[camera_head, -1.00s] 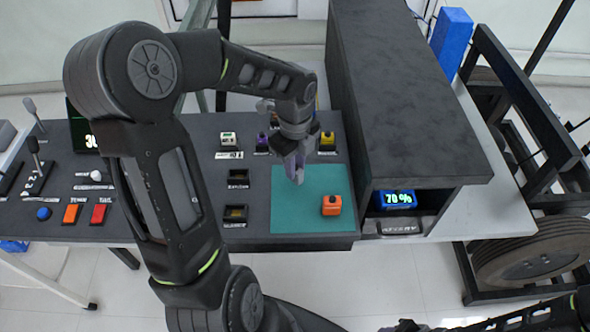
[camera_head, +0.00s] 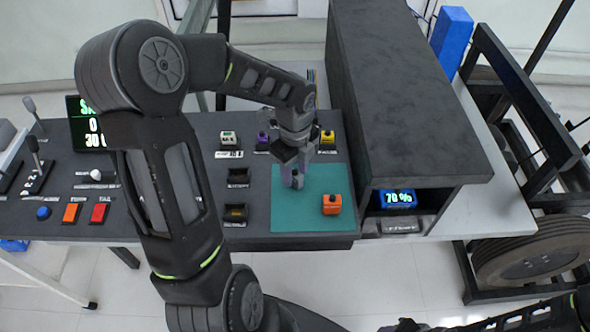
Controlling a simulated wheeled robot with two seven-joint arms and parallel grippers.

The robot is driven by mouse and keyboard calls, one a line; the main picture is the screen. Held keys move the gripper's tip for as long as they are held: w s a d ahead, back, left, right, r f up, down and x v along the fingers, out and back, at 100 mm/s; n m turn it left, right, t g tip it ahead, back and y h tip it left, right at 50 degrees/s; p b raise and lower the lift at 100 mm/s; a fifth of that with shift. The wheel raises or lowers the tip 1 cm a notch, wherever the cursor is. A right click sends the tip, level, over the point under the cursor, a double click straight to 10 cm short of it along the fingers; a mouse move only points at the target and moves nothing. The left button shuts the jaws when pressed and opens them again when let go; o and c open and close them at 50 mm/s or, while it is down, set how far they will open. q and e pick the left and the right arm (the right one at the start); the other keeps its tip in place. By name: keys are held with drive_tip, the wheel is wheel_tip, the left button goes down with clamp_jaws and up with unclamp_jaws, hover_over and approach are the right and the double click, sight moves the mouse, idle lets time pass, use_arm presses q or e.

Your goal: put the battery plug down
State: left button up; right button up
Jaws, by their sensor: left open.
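My left gripper (camera_head: 293,172) is open and points down over the back left of the teal mat (camera_head: 310,223). A small grey block-like piece (camera_head: 298,181) shows at its fingertips, low over or on the mat; it may be the battery plug, but I cannot tell it surely from the finger. An orange block with a dark top (camera_head: 332,204) sits on the mat to the right and nearer. My right arm comes in at the bottom right; its dark end (camera_head: 405,326) is cut off by the bottom edge, so its jaws cannot be read.
A white plug (camera_head: 228,138), a purple plug (camera_head: 262,140) and a yellow plug (camera_head: 327,137) stand along the back. Dark sockets (camera_head: 236,213) lie left of the mat. A tall dark housing (camera_head: 400,100) with a blue "70 %" display (camera_head: 398,199) bounds the right.

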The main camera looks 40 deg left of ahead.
sight(295, 170)
use_arm(q)
drive_tip(key=shift+r, duration=0.2)
wheel_tip(295, 170, up, 12)
idle(0.4)
drive_tip(key=shift+c, duration=0.2)
idle(1.4)
